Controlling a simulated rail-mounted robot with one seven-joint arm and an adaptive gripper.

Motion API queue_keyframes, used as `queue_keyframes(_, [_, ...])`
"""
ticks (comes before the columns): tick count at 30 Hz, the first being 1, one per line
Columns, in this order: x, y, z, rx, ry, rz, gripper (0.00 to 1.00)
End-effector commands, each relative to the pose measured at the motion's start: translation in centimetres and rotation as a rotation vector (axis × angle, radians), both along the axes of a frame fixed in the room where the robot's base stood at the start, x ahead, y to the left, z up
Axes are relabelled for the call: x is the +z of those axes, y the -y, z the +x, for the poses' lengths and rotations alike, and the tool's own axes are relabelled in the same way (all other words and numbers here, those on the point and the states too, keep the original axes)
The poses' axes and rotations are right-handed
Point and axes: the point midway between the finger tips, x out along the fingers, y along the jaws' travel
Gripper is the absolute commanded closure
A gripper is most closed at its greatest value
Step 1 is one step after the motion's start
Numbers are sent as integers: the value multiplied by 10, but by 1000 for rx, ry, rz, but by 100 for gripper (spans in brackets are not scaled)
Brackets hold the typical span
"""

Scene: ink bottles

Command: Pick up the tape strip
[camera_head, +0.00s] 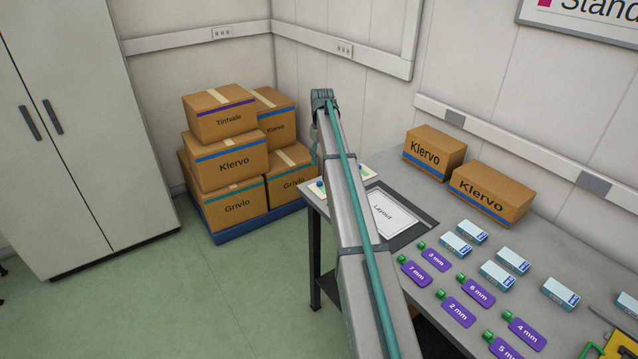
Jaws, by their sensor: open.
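I cannot make out a tape strip for certain in the head view. My own arm rises through the middle of the picture and hides part of the table behind it. At the table's far left end a pale, flat item (366,174) shows on both sides of the arm, with small blue spots at its left; its middle is hidden and it is too small to identify. My gripper does not show; only arm links are visible.
The grey table (410,195) bears a Layout sheet (393,213), several purple millimetre tags (436,260) with green ends, several small light-blue boxes (472,231) and two Klervo cartons (434,152). Stacked cartons (227,163) stand on a blue pallet (258,221). A yellow item (622,345) is cut off at lower right.

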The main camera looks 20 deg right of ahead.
Motion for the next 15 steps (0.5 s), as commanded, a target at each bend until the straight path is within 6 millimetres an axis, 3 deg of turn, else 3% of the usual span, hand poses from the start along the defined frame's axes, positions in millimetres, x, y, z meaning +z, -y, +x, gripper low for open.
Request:
queue_keyframes(10, [-44,0,-1,-2,-3,0,48])
queue_keyframes(15, [-54,0,-1,-2,-1,0,48])
